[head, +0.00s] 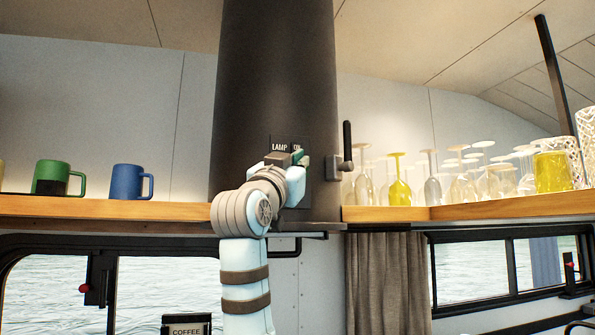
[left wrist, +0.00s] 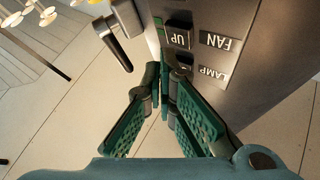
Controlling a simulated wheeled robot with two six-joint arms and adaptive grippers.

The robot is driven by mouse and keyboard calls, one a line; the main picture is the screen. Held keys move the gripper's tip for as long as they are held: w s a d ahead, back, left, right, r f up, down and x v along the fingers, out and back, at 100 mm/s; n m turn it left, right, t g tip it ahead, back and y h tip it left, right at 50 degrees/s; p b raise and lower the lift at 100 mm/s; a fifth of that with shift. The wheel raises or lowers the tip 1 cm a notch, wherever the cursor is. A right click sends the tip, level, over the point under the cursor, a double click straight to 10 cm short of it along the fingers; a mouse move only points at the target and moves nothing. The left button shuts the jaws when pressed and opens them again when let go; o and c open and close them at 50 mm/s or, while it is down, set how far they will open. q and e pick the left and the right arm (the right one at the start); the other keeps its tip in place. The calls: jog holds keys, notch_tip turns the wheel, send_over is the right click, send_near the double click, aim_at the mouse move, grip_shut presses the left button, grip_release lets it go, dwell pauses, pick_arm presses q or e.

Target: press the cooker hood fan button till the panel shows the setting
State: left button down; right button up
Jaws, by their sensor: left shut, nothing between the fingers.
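The cooker hood (head: 270,80) is a dark column in the middle of the head view. Its small black panel carries a LAMP label (head: 279,147), partly hidden by my left arm. In the left wrist view the panel appears upside down, with a FAN label (left wrist: 221,41) and a LAMP label (left wrist: 215,73). Beside the FAN label is a black square marked UP (left wrist: 178,37). My left gripper (head: 301,158) is at the panel, shut and empty; its green fingertips (left wrist: 160,75) show close to the UP square. I cannot tell whether they touch. My right gripper is out of view.
A black lever handle (head: 347,145) sticks out right of the panel. A wooden shelf (head: 110,206) holds mugs on the left; the right shelf (head: 480,209) holds several glasses. A coffee tin (head: 187,325) stands below. Free air lies left of the hood above the shelf.

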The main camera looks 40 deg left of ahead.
pick_arm(q)
jog(key=shift+w+a, duration=0.1)
dwell(0.5)
jog(key=shift+w+a+p, duration=0.2)
jog(key=shift+a+p, duration=0.05)
jog(key=shift+p, duration=0.05)
jog(key=shift+w+a, duration=0.2)
jog(key=shift+a, duration=0.1)
dwell(0.6)
dwell(0.4)
jog(key=shift+s+d, duration=0.45)
jog(key=shift+d, duration=0.25)
jog(key=s+d+b, duration=0.1)
jog(key=d, duration=0.1)
jog(key=s+d+b, duration=0.1)
jog(key=s+d, duration=0.1)
